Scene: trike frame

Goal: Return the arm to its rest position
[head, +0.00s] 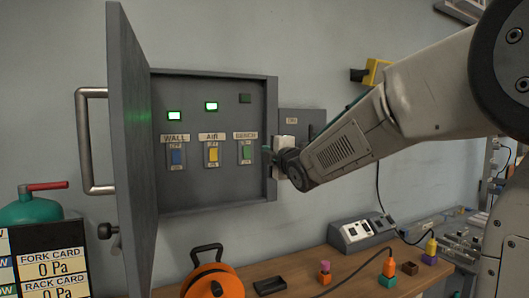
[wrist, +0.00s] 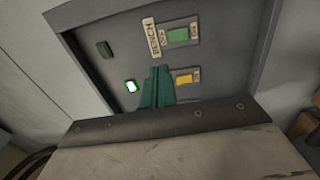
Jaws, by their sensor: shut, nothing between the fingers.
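My gripper (head: 267,149) is at the right edge of the open grey wall cabinet (head: 272,110) in the head view, close to the green BENCH switch (head: 247,150). In the wrist view its green fingers (wrist: 157,75) are together with nothing between them, pointing at the panel between the green switch (wrist: 178,35) and the yellow AIR switch (wrist: 184,78). Whether the fingertips touch the panel cannot be told. My arm reaches in from the right of the head view.
The cabinet door (head: 133,150) stands open at left. The WALL (head: 174,115) and AIR (head: 211,106) lights glow; the BENCH light (head: 245,98) is dark. Below, a wooden bench (head: 330,278) holds an orange reel (head: 212,282), a grey control box (head: 362,232) and small coloured parts.

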